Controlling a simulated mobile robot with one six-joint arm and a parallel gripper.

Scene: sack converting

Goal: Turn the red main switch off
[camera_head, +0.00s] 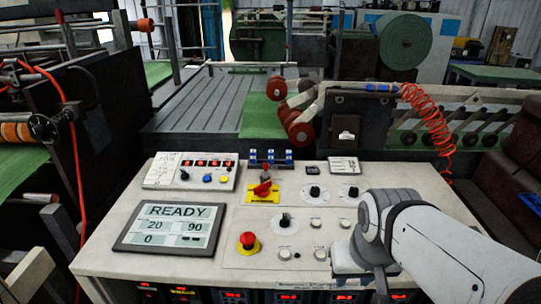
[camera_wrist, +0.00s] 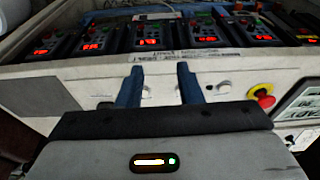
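The red main switch (camera_head: 263,188) is a red rotary handle on a yellow plate, on the console's top, in the head view. Its handle lies at a slant. It does not show in the wrist view. My gripper (camera_wrist: 160,78) is open and empty; its two blue fingers stand apart over the console's front part. In the head view my white arm covers the console's right front, and the gripper is to the right of and nearer than the switch. The fingertips cannot be made out there.
A red mushroom button (camera_head: 248,241) on a yellow base sits in front of the switch; it also shows in the wrist view (camera_wrist: 265,98). A READY display (camera_head: 170,227) is left. Black knobs (camera_head: 315,193) stand right. A small button box (camera_head: 192,172) lies behind left.

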